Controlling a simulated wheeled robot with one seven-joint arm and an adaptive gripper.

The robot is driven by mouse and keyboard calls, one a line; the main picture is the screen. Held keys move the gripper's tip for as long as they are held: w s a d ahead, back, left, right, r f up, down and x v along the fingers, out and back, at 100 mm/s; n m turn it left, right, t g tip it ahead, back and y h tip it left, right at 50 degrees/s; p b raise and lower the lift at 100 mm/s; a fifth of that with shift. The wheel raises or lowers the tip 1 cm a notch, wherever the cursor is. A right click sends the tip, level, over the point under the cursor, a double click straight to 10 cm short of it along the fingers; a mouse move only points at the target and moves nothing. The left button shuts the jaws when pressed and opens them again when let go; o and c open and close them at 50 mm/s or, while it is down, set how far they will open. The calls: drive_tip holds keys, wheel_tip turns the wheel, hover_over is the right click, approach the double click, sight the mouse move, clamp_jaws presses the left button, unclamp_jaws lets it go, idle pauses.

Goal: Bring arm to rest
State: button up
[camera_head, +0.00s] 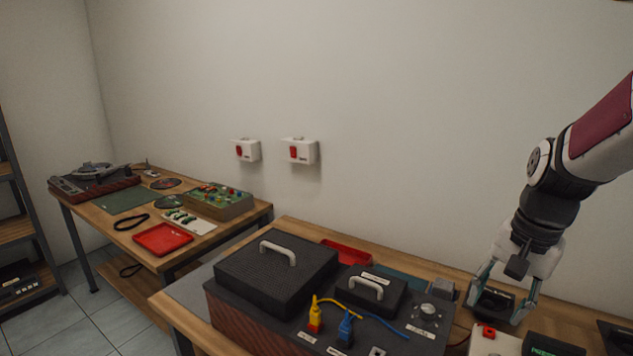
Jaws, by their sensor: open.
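My arm comes in from the right edge and hangs down over the right part of the near table. My gripper (496,306) is open, with its two fingers spread apart above the things at the table's right side. A dark object (494,301) shows between the fingers; I cannot tell whether they touch it. A white box with a red button (490,342) lies just below the gripper.
A large dark device (250,325) with handled covers and yellow and blue plugs fills the near table's middle. A dark box with a green display (552,345) stands right of the gripper. A second table (95,215) stands at left. The wall carries two white switch boxes (300,151).

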drive_tip(key=s+a+r+n+t, duration=0.1)
drive_tip(key=s+a+r+n, duration=0.1)
drive_tip(key=s, duration=0.4)
drive_tip(key=s+a+r+n+t, duration=0.1)
drive_tip(key=s+a+r+n, duration=0.2)
drive_tip(key=s+a+n, duration=0.1)
drive_tip(key=s+a+r+n+t+p, duration=0.1)
drive_tip(key=s+a+r+n, duration=0.1)
drive_tip(key=s+a, duration=0.3)
drive_tip(key=s+n, duration=0.1)
drive_tip(key=s, duration=0.2)
drive_tip(key=shift+a+r+h, duration=0.2)
drive_tip(key=shift+a+h, duration=0.1)
